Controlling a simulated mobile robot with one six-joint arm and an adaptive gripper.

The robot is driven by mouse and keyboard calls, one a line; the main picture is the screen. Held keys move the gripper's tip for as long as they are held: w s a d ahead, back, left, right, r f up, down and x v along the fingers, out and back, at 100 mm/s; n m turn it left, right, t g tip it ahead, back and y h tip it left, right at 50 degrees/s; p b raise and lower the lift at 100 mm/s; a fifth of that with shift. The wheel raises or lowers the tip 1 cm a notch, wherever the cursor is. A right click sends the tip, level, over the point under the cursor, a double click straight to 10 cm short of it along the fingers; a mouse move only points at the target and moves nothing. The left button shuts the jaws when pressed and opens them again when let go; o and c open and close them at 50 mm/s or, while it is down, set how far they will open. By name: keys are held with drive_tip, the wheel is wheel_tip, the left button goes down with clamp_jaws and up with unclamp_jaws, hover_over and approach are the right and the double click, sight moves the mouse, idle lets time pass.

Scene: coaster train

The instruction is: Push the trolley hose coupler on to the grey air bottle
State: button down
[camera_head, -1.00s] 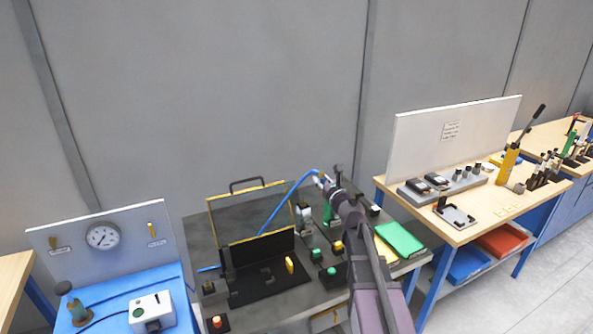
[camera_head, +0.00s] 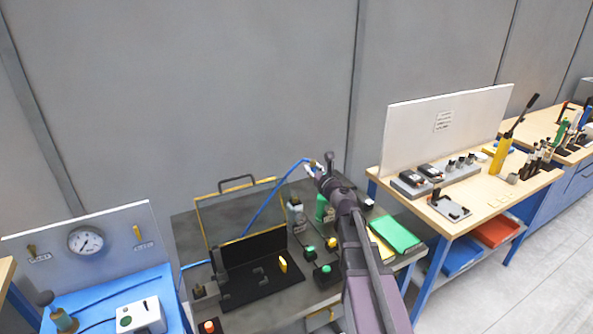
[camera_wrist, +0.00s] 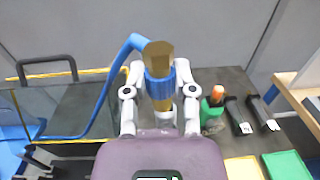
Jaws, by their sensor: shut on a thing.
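The trolley hose coupler (camera_wrist: 160,85), a brass piece with a blue collar, is held between the two fingers of my gripper (camera_wrist: 160,95). In the head view my gripper (camera_head: 318,169) is above the back of the dark trolley top, with the blue hose (camera_head: 265,208) running down to the left from it. The grey air bottle (camera_head: 295,208) stands on the trolley, below and left of my gripper in that view. In the wrist view a pale shape below the coupler may be this bottle, mostly hidden. The coupler appears apart from the bottle.
A green bottle with an orange top (camera_wrist: 213,110) stands close to the right of my gripper. A yellow-edged clear panel (camera_head: 238,212) stands at the trolley's left. Buttons and a green pad (camera_head: 396,234) lie nearer the front. Benches flank the trolley.

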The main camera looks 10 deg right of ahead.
drive_tip(key=w+a+f+n+y+b, duration=0.1)
drive_tip(key=w+f+b, duration=0.3)
drive_tip(key=w, duration=0.3)
drive_tip(key=w+a+f+g+y+b, duration=0.1)
drive_tip(key=w+a+f+b, duration=0.1)
drive_tip(key=w+f+b, duration=0.2)
drive_tip(key=w+f, duration=0.1)
drive_tip(key=w, duration=0.2)
drive_tip(key=shift+w+a+n+y+b, duration=0.3)
drive_tip(key=shift+w+n+y+b, duration=0.1)
drive_tip(key=shift+s, duration=0.1)
drive_tip(key=shift+s+f, duration=0.1)
drive_tip(key=shift+f, duration=0.1)
drive_tip(key=b, duration=0.6)
hover_over(295, 197)
drive_tip(key=shift+d+f, duration=0.1)
drive_tip(key=shift+f, duration=2.6)
drive_tip(key=shift+f+b, duration=1.5)
drive_tip(key=shift+f, duration=0.1)
